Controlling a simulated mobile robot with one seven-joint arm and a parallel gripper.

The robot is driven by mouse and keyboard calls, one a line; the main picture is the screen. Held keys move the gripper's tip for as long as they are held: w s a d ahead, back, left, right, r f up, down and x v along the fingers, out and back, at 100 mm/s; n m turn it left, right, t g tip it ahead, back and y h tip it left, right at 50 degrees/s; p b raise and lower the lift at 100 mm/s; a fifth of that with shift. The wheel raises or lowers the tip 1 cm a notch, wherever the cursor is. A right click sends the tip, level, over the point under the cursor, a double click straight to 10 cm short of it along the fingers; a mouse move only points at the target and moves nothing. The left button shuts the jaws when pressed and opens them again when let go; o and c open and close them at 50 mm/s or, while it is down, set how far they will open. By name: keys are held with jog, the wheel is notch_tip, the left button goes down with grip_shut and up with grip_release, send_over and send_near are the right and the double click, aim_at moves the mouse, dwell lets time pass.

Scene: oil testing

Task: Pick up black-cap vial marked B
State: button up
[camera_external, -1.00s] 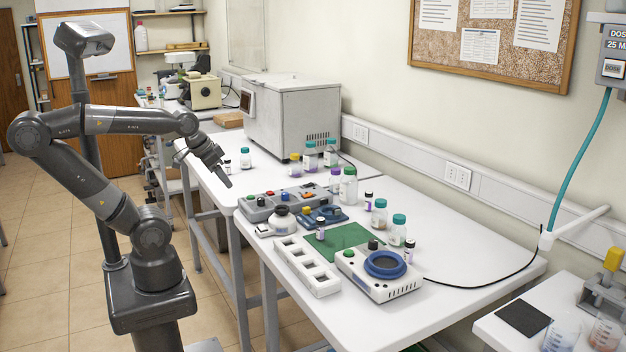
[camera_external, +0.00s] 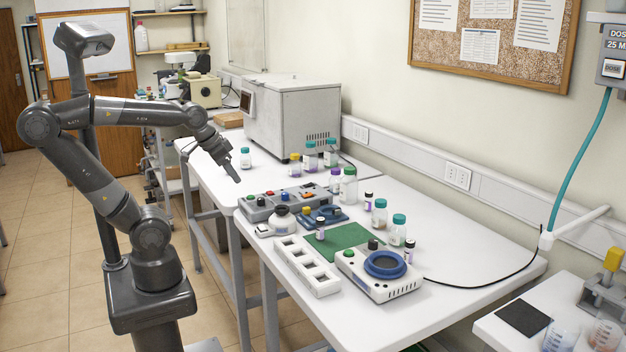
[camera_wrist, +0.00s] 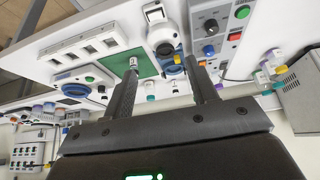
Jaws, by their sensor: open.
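Small black-capped vials stand on the tables; their letters are too small to read, so I cannot tell which is B. In the external view one vial (camera_external: 320,229) stands on the green mat (camera_external: 352,236), another (camera_external: 368,201) behind the mat, and a third (camera_external: 409,251) right of the blue-ringed device. My gripper (camera_external: 238,180) is in the air, to the left of and beyond these vials, pointing down. In the wrist view my gripper (camera_wrist: 161,68) is open and empty. A small vial (camera_wrist: 132,63) shows on the mat just past the left fingertip.
A button panel (camera_external: 285,203) lies ahead of my gripper, with a white rack (camera_external: 306,267) and the blue-ringed device (camera_external: 384,272) farther right. Teal-capped bottles (camera_external: 398,230) stand behind. A grey box-shaped machine (camera_external: 292,118) stands against the wall.

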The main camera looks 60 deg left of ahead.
jog(key=w+d+r+m+h, duration=0.1)
jog(key=w+d+r, duration=0.15)
jog(key=w, duration=0.45)
jog(key=w+d+r+m, duration=0.1)
jog(key=w+d+r, duration=0.1)
jog(key=w+d, duration=0.35)
jog(key=m+g+h, duration=0.1)
jog(key=m+g, duration=0.1)
jog(key=m, duration=0.3)
send_over(409, 241)
jog(key=s+a, duration=0.1)
jog(key=a, duration=0.1)
notch_tip(409, 241, down, 14)
jog(key=x, duration=0.4)
jog(key=shift+d+f, duration=0.35)
jog(key=shift+f, duration=0.05)
jog(key=f, duration=0.2)
jog(key=d+f, duration=0.1)
jog(key=f, duration=0.1)
jog(key=shift+w, duration=0.15)
jog(key=shift+w+d+f, duration=0.1)
jog(key=shift+w+f, duration=0.1)
jog(key=shift+f, duration=0.2)
jog(key=shift+c, duration=0.2)
